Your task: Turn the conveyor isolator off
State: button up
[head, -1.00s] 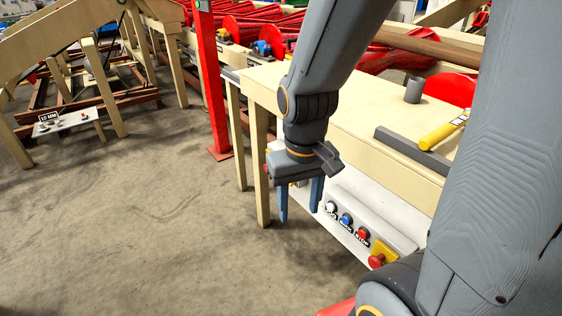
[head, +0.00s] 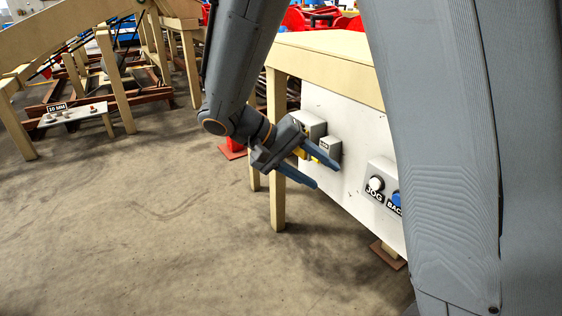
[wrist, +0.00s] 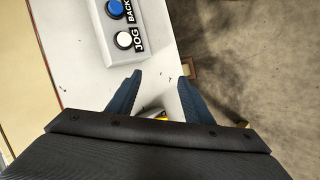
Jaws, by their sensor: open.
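My gripper (head: 327,175) is open and empty beside the white front panel (head: 352,120) of the bench, its fingers pointing to the right. A small yellow part (head: 301,153) shows just behind the gripper, mostly hidden by it; it may belong to the isolator, but I cannot tell its position. A grey box (head: 313,121) and a smaller labelled box (head: 331,147) are on the panel by the fingers. In the wrist view my open fingers (wrist: 160,79) are over the panel, and a bit of yellow (wrist: 162,117) shows between them near the palm.
A grey button box (head: 383,180) with a white JOG button (head: 376,183) and a blue BACK button (head: 396,199) is to the right. A wooden bench leg (head: 277,180) stands below the gripper.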

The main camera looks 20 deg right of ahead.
jog(key=w+a+f+m+t+h+b, duration=0.25)
jog(key=w+a+h+b, duration=0.2)
jog(key=w+b, duration=0.3)
jog(key=w+a+f+m+t+h+b, duration=0.1)
jog(key=w+a+m+t+h+b, duration=0.2)
jog(key=w+a+b, duration=0.5)
jog(key=w+d+t, duration=0.1)
jog(key=w+d, duration=0.2)
jog(key=d, duration=0.6)
jog(key=shift+w+d+r+n+b, duration=0.3)
jog(key=shift+w+r+n+b, duration=0.05)
jog(key=shift+b, duration=0.1)
jog(key=c, duration=1.1)
